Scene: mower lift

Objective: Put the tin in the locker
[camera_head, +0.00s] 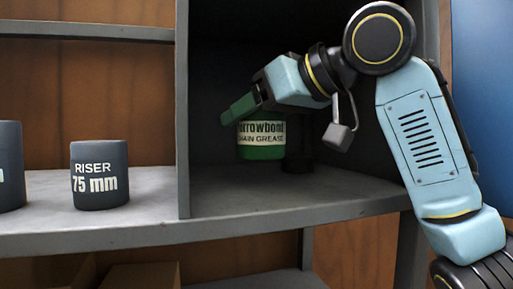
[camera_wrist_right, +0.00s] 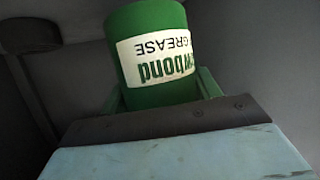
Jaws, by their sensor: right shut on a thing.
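The tin (camera_head: 261,140) is green with a cream label reading chain grease. It is inside the dark open locker compartment (camera_head: 290,205) of the grey shelf unit. My right gripper (camera_head: 243,112) reaches in from the right and is shut on the tin, near its top. The tin looks upright. I cannot tell whether its base touches the compartment floor. In the right wrist view the tin (camera_wrist_right: 155,55) sits between the green fingers, its label upside down. My left gripper is out of view.
A dark round object (camera_head: 298,156) stands in the compartment just right of the tin; it also shows in the right wrist view (camera_wrist_right: 30,35). A grey divider (camera_head: 183,110) separates the compartment from the left shelf, where a dark 75 mm riser (camera_head: 99,175) stands beside another dark cylinder (camera_head: 9,165).

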